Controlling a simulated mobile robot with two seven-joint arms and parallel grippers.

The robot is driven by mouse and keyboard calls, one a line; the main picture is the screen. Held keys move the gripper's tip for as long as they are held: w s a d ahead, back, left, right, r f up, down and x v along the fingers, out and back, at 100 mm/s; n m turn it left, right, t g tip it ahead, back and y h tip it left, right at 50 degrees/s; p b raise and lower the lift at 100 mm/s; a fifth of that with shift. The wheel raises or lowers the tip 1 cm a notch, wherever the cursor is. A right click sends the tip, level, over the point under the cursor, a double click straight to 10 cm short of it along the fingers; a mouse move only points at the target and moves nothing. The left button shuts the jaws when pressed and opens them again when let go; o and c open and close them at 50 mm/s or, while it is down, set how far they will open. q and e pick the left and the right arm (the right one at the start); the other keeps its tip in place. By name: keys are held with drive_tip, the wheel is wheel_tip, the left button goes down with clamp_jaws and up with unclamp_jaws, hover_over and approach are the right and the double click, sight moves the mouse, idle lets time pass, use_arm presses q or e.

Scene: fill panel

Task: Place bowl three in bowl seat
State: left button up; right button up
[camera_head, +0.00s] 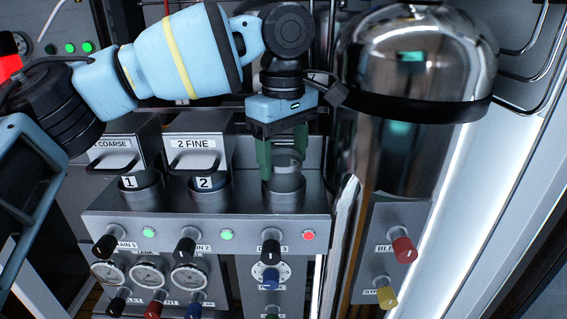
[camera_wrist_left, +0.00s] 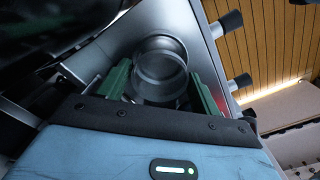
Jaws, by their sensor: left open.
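My left gripper (camera_head: 281,168) comes down from above at the right end of the metal panel; its green fingers are open. A clear, glass-like cup, which seems to be bowl three (camera_head: 289,161), is between the fingers. In the left wrist view, this bowl (camera_wrist_left: 160,82) appears as a see-through round cup between the two green fingers (camera_wrist_left: 158,88). The round metal bowl seat (camera_head: 283,193) is directly below it. I cannot tell whether the bowl rests fully in the seat or whether the fingers touch it. My right gripper is not in view.
Two filled stations labelled 1 (camera_head: 130,183) and 2 (camera_head: 204,184) stand left of the gripper, with handled drawers above. Black knobs (camera_head: 187,247), lights and gauges (camera_head: 147,275) line the panel front. A large shiny tank (camera_head: 400,150) stands close on the right.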

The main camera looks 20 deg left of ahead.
use_arm(q)
wheel_tip(320, 180, up, 10)
drive_tip(key=shift+r, duration=0.15)
idle(0.4)
